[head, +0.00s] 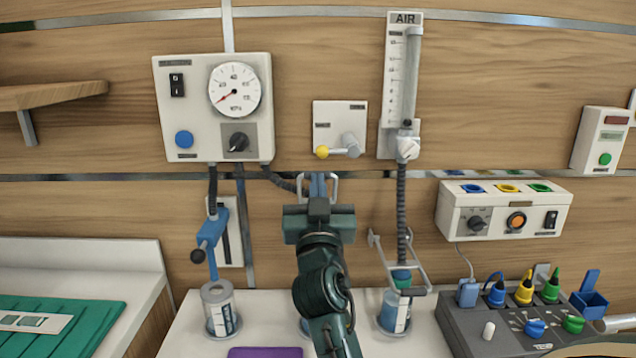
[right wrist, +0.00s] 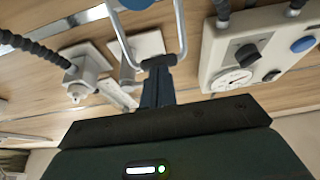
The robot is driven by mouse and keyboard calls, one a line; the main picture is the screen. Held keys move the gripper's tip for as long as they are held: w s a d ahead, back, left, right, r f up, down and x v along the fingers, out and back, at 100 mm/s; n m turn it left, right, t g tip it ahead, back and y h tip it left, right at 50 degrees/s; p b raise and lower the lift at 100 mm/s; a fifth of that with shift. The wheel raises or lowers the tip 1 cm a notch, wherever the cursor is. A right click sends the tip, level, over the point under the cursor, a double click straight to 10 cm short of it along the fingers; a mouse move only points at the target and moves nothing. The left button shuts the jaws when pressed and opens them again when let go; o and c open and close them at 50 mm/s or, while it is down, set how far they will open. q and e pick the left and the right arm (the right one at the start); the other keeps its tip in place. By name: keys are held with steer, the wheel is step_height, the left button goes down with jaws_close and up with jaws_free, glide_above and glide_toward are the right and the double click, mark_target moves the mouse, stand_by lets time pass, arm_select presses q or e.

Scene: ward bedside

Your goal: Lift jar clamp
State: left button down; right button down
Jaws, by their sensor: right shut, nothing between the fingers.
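My right gripper (head: 318,186) is in the middle of the head view, pointing at the wall, its fingers shut with nothing between them. A wire clamp (head: 336,188) shows just beyond the fingers. In the right wrist view the clamp (right wrist: 183,25) is a grey loop with a dark grip bar, right at the gripper's tips (right wrist: 157,70); I cannot tell whether they touch. The middle jar is mostly hidden behind my arm. A similar wire clamp (head: 384,262) tilts outward over the right jar (head: 395,313). The left jar (head: 221,308) stands under a blue lever fitting (head: 211,236). My left gripper is not in view.
A gauge panel (head: 196,106) and an AIR flow tube (head: 395,75) are on the wall, with corrugated hoses (head: 401,200) below. A grey console (head: 470,325) with coloured plugs stands at right. A green tray (head: 80,312) lies at left.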

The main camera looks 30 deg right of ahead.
steer(key=x, duration=0.3)
steer(key=shift+w+d+r, duration=0.1)
steer(key=shift+w+r, duration=0.15)
steer(key=shift+r, duration=0.05)
steer(key=shift+w+d+r, duration=0.25)
steer(key=shift+w, duration=0.2)
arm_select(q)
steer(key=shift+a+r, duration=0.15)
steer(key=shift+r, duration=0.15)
arm_select(e)
steer(key=shift+w+d+r, duration=0.15)
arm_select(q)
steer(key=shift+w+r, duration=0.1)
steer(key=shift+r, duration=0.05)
arm_select(e)
steer(key=shift+f, duration=0.25)
